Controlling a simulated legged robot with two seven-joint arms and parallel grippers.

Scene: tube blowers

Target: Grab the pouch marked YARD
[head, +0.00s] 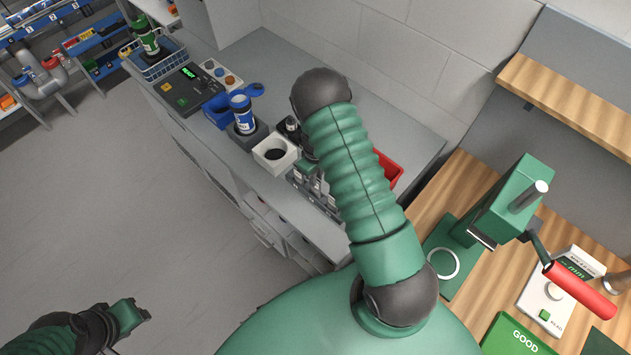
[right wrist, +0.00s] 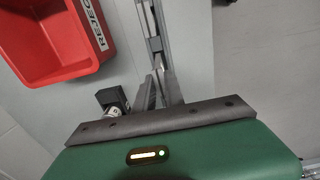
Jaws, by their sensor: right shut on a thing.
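I cannot make out any pouch marked YARD in either view. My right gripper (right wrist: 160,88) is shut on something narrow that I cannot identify. In the head view, my right arm hides much of this gripper, which is over the grey counter beside the red bin. My left gripper (head: 130,316) is low at the left of the head view, over the floor and away from the counter. Whether its jaws are open does not show.
A red bin (right wrist: 62,70) labelled REJECT is left of my right gripper. On the grey counter (head: 275,50) stand a white box (head: 262,160) and a blue-labelled tube (head: 241,112). A wooden bench with a green press (head: 505,205) is at right. Floor at left is clear.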

